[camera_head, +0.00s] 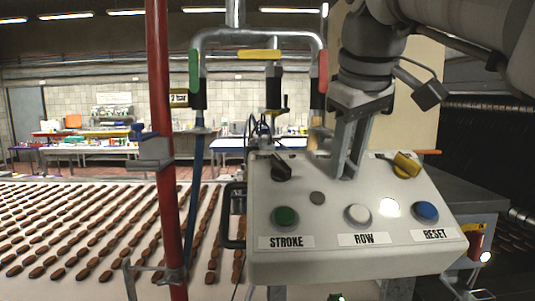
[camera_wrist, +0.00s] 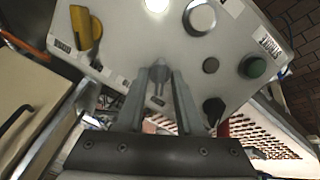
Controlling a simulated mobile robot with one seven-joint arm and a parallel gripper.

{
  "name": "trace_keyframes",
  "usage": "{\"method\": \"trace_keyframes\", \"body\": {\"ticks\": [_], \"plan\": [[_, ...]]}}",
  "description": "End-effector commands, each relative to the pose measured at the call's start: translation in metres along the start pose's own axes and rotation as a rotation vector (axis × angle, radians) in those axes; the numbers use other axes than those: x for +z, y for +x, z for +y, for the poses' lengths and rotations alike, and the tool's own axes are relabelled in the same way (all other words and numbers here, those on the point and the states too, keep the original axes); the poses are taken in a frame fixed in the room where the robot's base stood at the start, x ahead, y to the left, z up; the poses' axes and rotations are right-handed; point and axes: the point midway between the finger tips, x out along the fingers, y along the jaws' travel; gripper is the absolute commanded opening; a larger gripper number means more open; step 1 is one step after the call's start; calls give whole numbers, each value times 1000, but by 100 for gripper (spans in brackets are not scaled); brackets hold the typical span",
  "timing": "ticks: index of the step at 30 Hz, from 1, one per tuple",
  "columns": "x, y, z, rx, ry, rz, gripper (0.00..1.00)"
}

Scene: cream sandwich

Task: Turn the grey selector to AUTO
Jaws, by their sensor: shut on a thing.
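My gripper (camera_head: 347,172) reaches down to the upper middle of the sloping control box (camera_head: 350,262), between a black selector (camera_head: 280,168) and a yellow selector (camera_head: 405,165). In the wrist view its fingertips (camera_wrist: 161,74) are close together around a small grey piece, the grey selector (camera_wrist: 158,71). The fingers hide most of this selector, and the head view does not show it. Its pointing direction and its position labels cannot be read. The black selector (camera_wrist: 213,112) and yellow selector (camera_wrist: 88,30) stand apart from the fingers in the wrist view.
The box carries a green STROKE button (camera_head: 285,216), a white ROW button (camera_head: 358,215), a blue RESET button (camera_head: 427,211) and a lit white lamp (camera_head: 389,207). A red post (camera_head: 163,120) and a belt with rows of brown pieces (camera_head: 90,225) are left of it.

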Motion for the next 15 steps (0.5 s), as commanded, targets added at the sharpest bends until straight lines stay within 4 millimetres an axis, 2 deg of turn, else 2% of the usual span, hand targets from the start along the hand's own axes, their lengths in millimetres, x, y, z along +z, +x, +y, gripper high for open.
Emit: {"method": "trace_keyframes", "body": {"ticks": [8,15], "plan": [[0,-2,1,-8,114,0,0],[-1,-2,1,-22,315,1,0]]}}
